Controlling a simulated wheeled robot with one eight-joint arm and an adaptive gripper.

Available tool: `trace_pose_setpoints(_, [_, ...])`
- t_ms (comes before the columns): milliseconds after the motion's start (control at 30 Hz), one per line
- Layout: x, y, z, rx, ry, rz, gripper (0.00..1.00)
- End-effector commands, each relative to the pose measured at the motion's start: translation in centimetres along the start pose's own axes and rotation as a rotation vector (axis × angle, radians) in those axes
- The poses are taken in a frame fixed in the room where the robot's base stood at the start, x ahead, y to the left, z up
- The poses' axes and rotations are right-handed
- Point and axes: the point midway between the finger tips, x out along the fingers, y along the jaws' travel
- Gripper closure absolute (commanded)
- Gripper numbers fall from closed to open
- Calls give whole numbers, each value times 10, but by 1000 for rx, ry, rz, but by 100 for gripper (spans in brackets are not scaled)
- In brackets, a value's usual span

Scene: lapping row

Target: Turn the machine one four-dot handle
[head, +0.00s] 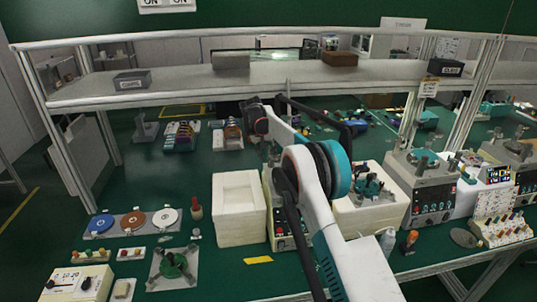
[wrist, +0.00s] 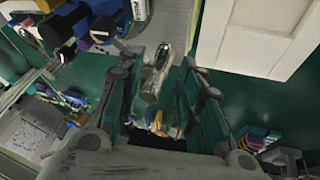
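My gripper (wrist: 160,68) shows in the wrist view with its two dark fingers spread apart. A shiny metal cylinder (wrist: 157,77) shows between the fingers, with no clear contact; I cannot tell whether it is part of a handle. In the head view my arm reaches over the bench to its dark wrist end (head: 255,120); the fingers cannot be made out there. A machine with red and green buttons (head: 291,242) is partly hidden behind my arm. Another grey machine (head: 430,207) stands to the right. No four-dot mark or machine number is readable.
A cream block-like box (head: 239,206) stands left of my arm and fills the upper right of the wrist view (wrist: 250,45). A shelf (head: 200,85) spans above the bench. Coloured discs (head: 133,221) lie on the left. Green bench between the discs and the cream box is partly clear.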

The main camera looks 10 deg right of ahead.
Motion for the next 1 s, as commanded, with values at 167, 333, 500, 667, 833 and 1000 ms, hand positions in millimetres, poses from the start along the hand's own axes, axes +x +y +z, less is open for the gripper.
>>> trace_pose_setpoints(167, [-38, -1, 0, -2, 0, 0, 66])
trace_pose_setpoints(333, [-70, -1, 0, -1, 0, 0, 66])
trace_pose_setpoints(500, [-91, 0, 0, -1, 0, 0, 66])
trace_pose_setpoints(667, [-99, 0, 0, -1, 0, 0, 66])
trace_pose_setpoints(833, [-99, -1, 0, 0, 0, 0, 66])
trace_pose_setpoints(1000, [-100, 0, 0, -1, 0, -1, 66])
